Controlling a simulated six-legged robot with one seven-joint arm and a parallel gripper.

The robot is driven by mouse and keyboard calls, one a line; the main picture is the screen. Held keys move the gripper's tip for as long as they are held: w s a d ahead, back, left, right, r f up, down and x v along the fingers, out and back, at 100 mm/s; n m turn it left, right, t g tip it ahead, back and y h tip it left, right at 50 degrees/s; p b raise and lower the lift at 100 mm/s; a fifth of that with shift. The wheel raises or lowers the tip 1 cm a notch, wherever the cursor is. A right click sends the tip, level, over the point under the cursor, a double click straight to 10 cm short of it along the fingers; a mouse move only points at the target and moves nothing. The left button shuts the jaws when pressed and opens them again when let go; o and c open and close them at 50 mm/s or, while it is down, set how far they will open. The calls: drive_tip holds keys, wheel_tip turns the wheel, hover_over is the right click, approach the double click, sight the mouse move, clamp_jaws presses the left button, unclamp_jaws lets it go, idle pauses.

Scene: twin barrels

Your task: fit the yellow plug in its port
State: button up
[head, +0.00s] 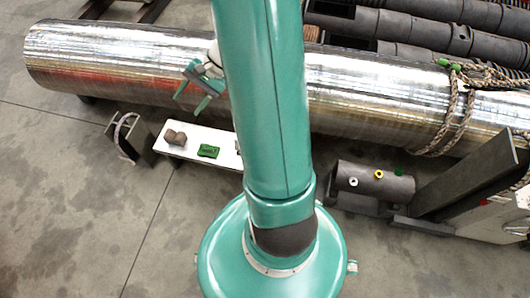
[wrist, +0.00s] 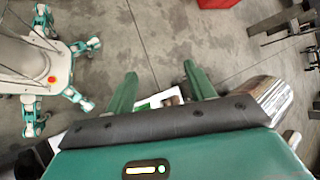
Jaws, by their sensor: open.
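My gripper (head: 190,103) is open and empty above the near side of the large shiny cylinder, left of my arm. In the wrist view its two green fingers (wrist: 160,84) are spread apart. A dark grey barrel (head: 345,173) on the right carries a yellow ring (head: 379,174) with a dark centre, which looks like the port. Beside it are a white ring (head: 353,182) and a green round part (head: 398,171). I cannot make out a separate yellow plug; my arm hides part of the scene.
A white bench (head: 221,137) bears a brown lumpy object (head: 175,138) and a green block (head: 208,151). The shiny cylinder (head: 120,60) spans the back, with rope (head: 455,105) at right. A dark stand (head: 130,133) is left of the bench. Floor at lower left is clear.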

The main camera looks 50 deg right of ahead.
drive_tip(key=s+d+f+m+t+h, duration=0.1)
drive_tip(key=s+d+f+m+t, duration=0.2)
drive_tip(key=d+f+m+t, duration=0.7)
drive_tip(key=s+d+f+m+h, duration=0.3)
drive_tip(key=d+f, duration=0.5)
drive_tip(key=f, duration=0.8)
drive_tip(key=s+f+m+h, duration=0.5)
drive_tip(key=s+f+m, duration=0.25)
drive_tip(key=f, duration=0.55)
drive_tip(key=s+f+m+h, duration=0.5)
drive_tip(key=s+f+m, duration=0.3)
drive_tip(key=f, duration=0.4)
drive_tip(key=shift+n, duration=0.65)
drive_tip(key=x, duration=0.3)
drive_tip(key=f+x, duration=0.1)
drive_tip(key=x, duration=0.7)
drive_tip(key=shift+w+d+f, duration=0.25)
drive_tip(key=shift+d+f, duration=0.1)
drive_tip(key=shift+c, duration=0.2)
drive_tip(key=c, duration=1.1)
